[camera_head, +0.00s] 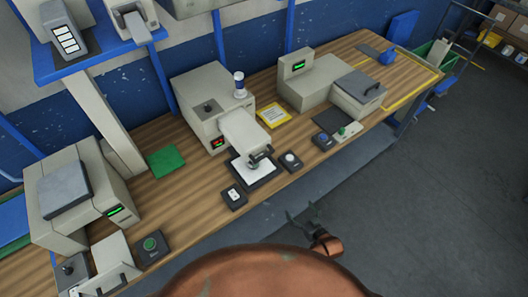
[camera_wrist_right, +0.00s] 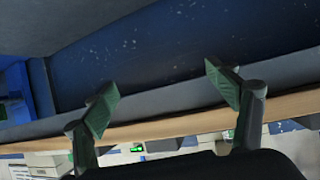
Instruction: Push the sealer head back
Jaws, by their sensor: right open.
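A beige machine (camera_head: 204,98) stands mid-bench. Its rounded head (camera_head: 245,133) juts forward over a black-framed white pad (camera_head: 240,175); this looks like the sealer head, though I cannot be certain. A small dark handle (camera_head: 261,157) sits at its front end. My right gripper (camera_head: 302,209) is in front of the bench, over the floor side, apart from the machine. In the right wrist view its two green fingers (camera_wrist_right: 163,88) are spread with nothing between them. My left gripper is not in view.
Small button boxes (camera_head: 291,160) (camera_head: 235,196) flank the pad. A second beige machine (camera_head: 318,83) stands to the right, and another (camera_head: 75,190) to the left. A blue shelf (camera_head: 90,55) overhangs the left. Open floor (camera_head: 430,210) lies right of my gripper.

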